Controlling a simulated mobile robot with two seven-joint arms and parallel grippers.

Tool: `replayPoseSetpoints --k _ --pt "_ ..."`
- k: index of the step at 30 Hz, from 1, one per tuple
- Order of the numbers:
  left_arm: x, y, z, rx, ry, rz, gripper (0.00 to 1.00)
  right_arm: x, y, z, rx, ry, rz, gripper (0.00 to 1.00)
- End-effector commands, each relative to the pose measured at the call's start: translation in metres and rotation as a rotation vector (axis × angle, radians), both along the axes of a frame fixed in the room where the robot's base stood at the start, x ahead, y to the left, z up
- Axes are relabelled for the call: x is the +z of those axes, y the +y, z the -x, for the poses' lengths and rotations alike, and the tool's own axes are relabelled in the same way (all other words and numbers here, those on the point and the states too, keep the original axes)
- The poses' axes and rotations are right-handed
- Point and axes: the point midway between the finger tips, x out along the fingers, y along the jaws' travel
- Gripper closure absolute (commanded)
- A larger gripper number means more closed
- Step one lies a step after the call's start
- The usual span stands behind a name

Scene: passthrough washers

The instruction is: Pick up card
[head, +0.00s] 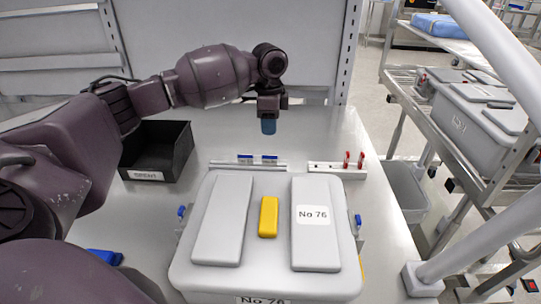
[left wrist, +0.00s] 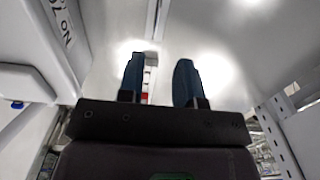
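A white card-like label reading "No 76" (head: 313,214) lies flat on the right raised panel of the grey box lid (head: 182,262); I cannot tell whether it is loose. Part of an upside-down "No" label (left wrist: 64,22) shows at the upper left of the left wrist view. My left gripper (head: 268,126) is above the table behind the box, pointing down. In the left wrist view its two blue fingers (left wrist: 158,82) are apart with nothing held between them. My right gripper is out of view.
A yellow block (head: 268,217) sits mid-lid. Behind the box are a rail with blue clips (head: 248,166) and a white strip with red clips (head: 335,170). A black bin (head: 158,150) stands left. A wire-shelf cart (head: 430,97) with grey boxes stands right. The table's back middle is clear.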

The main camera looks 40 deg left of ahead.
Motion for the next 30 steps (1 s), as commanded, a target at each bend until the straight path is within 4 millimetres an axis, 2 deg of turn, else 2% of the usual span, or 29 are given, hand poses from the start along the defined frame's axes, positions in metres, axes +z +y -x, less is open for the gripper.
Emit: replayPoseSetpoints --k 5,14,22,30 --pt "-0.009 0.000 0.000 0.000 0.002 0.001 0.68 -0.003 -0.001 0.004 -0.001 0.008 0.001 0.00" --pt "-0.050 -0.001 0.000 0.000 0.002 0.000 0.68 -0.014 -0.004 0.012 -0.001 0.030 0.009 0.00" --pt "-0.067 -0.001 0.001 0.000 0.002 0.000 0.68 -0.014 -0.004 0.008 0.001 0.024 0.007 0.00" --pt "-0.103 -0.003 0.002 0.000 0.003 -0.001 0.68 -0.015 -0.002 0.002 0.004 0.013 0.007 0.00"
